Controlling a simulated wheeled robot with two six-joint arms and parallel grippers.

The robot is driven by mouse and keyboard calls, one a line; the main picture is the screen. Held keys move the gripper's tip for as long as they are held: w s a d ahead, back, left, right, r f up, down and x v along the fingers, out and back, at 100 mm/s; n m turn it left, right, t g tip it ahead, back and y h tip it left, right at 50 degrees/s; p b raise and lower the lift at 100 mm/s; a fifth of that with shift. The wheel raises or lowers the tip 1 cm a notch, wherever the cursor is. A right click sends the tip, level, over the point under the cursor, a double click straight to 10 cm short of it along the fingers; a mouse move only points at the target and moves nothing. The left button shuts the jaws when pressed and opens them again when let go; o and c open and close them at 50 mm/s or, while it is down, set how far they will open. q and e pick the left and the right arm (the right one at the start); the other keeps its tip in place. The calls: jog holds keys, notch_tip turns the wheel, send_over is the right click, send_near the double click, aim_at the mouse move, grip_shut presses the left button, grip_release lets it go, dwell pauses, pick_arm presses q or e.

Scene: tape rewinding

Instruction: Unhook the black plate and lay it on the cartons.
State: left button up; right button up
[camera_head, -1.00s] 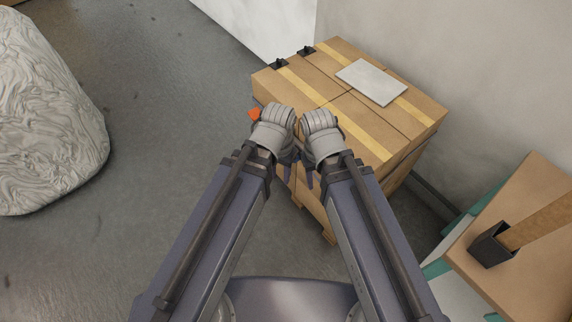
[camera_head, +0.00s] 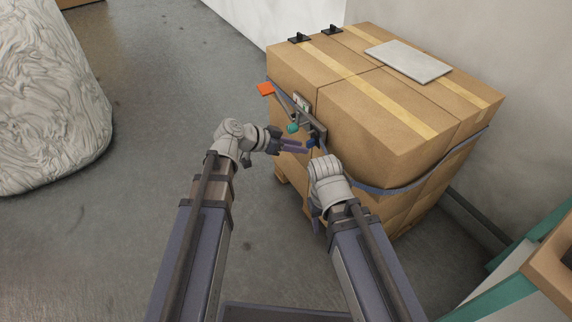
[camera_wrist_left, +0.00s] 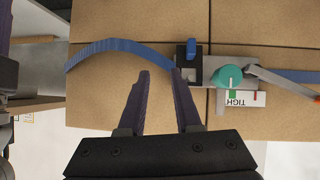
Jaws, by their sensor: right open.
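The black plate (camera_wrist_left: 186,72) sits at the left end of a grey tensioner (camera_wrist_left: 235,72) in the left wrist view, with a blue tab (camera_wrist_left: 191,48) on it. A blue strap (camera_wrist_left: 115,46) runs beside it, and a teal knob (camera_wrist_left: 229,77) is on the tensioner. The cartons (camera_head: 375,115) are stacked behind. My left gripper (camera_head: 302,146) is open and empty, its fingers pointing at the tensioner's end. The left wrist view shows its fingers (camera_wrist_left: 160,75) apart, the right one close to the plate; contact is unclear. My right gripper (camera_head: 318,222) is open below the strap, largely hidden by its wrist.
A flat grey sheet (camera_head: 408,61) and two black clips (camera_head: 299,37) (camera_head: 332,29) lie on the carton top. An orange piece (camera_head: 266,88) sticks out at the left. A wrapped bulk (camera_head: 45,95) stands far left. Floor between is clear.

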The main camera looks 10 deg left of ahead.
aim_at(307, 142)
pick_arm(q)
jog(key=w+f+b, duration=0.1)
jog(key=w+b, duration=0.1)
jog(key=w+d+f+t+b, duration=0.1)
jog(key=w+f+b, duration=0.1)
jog(key=w+f+t+h+b, duration=0.1)
jog(key=w+f+b, duration=0.1)
jog(key=shift+w+d, duration=0.15)
jog(key=shift+w, duration=0.15)
jog(key=shift+b+x, duration=0.4)
jog(key=shift+x, duration=0.45)
jog(key=shift+r, duration=0.15)
pick_arm(e)
notch_tip(307, 142, down, 9)
pick_arm(q)
jog(key=shift+c, duration=0.3)
pick_arm(e)
jog(key=shift+s+d+r, duration=0.1)
jog(key=shift+r, duration=0.05)
pick_arm(q)
grip_shut()
jog(key=shift+r+p, duration=0.4)
pick_arm(e)
jog(key=shift+r, duration=0.35)
